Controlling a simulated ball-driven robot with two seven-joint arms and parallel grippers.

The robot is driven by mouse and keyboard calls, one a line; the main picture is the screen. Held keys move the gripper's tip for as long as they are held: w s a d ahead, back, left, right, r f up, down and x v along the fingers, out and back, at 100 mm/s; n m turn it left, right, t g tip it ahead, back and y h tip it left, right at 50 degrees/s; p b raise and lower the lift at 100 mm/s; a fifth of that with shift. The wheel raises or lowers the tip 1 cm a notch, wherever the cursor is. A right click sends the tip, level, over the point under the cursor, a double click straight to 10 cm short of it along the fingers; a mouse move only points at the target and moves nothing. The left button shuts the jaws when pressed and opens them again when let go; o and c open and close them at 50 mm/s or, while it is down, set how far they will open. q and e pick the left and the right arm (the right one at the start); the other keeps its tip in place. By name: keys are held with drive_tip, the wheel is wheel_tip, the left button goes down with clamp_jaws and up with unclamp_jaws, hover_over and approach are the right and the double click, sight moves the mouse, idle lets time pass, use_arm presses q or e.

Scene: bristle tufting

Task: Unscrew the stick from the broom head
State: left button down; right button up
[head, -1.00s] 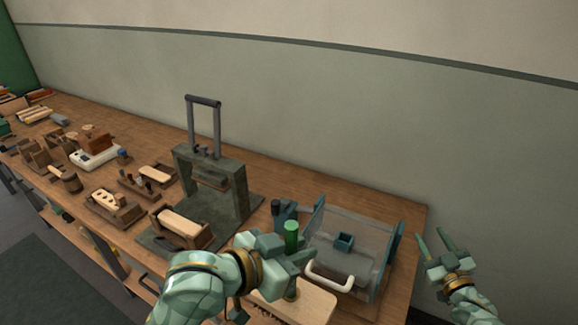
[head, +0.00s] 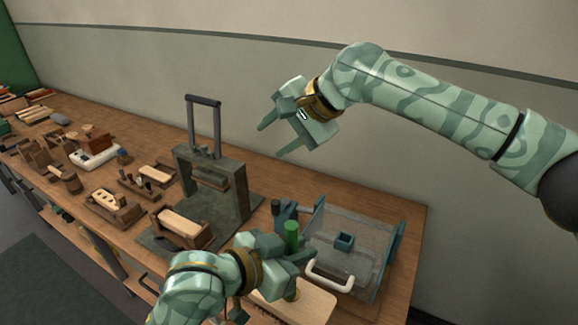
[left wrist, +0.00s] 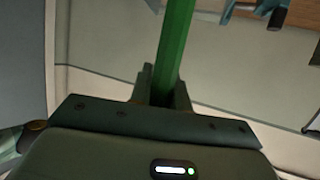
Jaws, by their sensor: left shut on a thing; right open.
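A green stick (head: 291,236) stands upright at the front of the bench. Below it is the light wooden broom head (head: 308,302), with a brass-coloured collar at the stick's foot. My left gripper (head: 295,264) is shut on the stick, just above the broom head. In the left wrist view the stick (left wrist: 176,45) rises between the fingers of this gripper (left wrist: 162,92). My arm covers part of the broom head. My right gripper (head: 272,140) is open and empty, raised to the upper left of the stick.
A clear-walled box (head: 345,238) with a white handle (head: 329,277) stands right of the stick. A grey press frame (head: 238,195) with a tall handle stands behind left. Several wooden blocks and holders (head: 116,205) fill the bench's left side.

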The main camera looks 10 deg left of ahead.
drive_tip(key=s+r+m+g+h, duration=0.15)
drive_tip(key=s+h, duration=0.25)
drive_tip(key=s, duration=0.5)
drive_tip(key=m+g+h, duration=0.1)
drive_tip(key=m+h, duration=0.1)
drive_tip(key=h, duration=0.3)
approach(289, 221)
drive_tip(key=shift+d, duration=0.15)
wheel_tip(289, 221, down, 12)
drive_tip(key=shift+r, duration=0.15)
clamp_jaws()
drive_tip(key=n, duration=0.4)
drive_tip(key=shift+w+r, duration=0.1)
drive_tip(key=shift+w+y, duration=0.1)
drive_tip(key=shift+y, duration=0.2)
